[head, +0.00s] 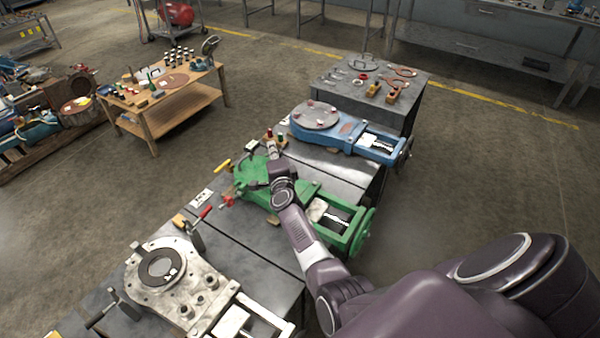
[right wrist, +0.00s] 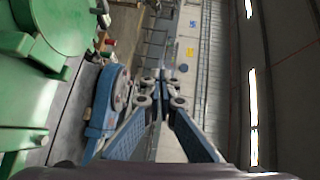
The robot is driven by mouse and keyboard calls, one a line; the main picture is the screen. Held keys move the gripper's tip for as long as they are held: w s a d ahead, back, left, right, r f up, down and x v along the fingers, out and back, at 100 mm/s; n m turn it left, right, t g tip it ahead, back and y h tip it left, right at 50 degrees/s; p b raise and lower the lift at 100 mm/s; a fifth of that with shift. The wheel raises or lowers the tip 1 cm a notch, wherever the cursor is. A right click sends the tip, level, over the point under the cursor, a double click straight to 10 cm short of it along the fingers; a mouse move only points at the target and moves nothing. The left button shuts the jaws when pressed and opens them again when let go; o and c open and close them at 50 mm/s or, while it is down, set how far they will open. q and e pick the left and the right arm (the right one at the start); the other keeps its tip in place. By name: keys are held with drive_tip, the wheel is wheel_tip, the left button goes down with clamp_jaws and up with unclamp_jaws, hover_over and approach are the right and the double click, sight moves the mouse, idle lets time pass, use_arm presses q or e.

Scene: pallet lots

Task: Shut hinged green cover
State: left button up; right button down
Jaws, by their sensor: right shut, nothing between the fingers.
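The green machine (head: 345,228) lies on the long dark bench, with a round green part (head: 250,174) at its far left end, which looks like the hinged cover. My right forearm and wrist cross over it and hide part of it, so I cannot tell how far the cover stands open. In the right wrist view the round green part (right wrist: 75,22) fills the upper left, close beside the gripper. My right gripper (head: 272,148) is shut and empty, at the far edge of the green part; its fingers also show in the right wrist view (right wrist: 160,76). My left gripper is out of view.
A blue machine (head: 375,147) with a grey round plate stands beyond the green one. A bare metal machine (head: 190,280) stands nearer. Red-handled clamps (head: 204,212) and small parts lie along the bench's left side. A wooden cart (head: 165,118) stands apart, with open floor between.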

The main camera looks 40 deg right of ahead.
drive_tip(key=s+d+f+m+t+h+b, duration=0.1)
drive_tip(key=s+d+f+m+t+b, duration=0.1)
drive_tip(key=s+b, duration=0.7)
drive_tip(key=shift+s+d+f+m+t+b, duration=0.15)
drive_tip(key=shift+d+f+m+t+b, duration=0.3)
drive_tip(key=shift+d+b, duration=0.55)
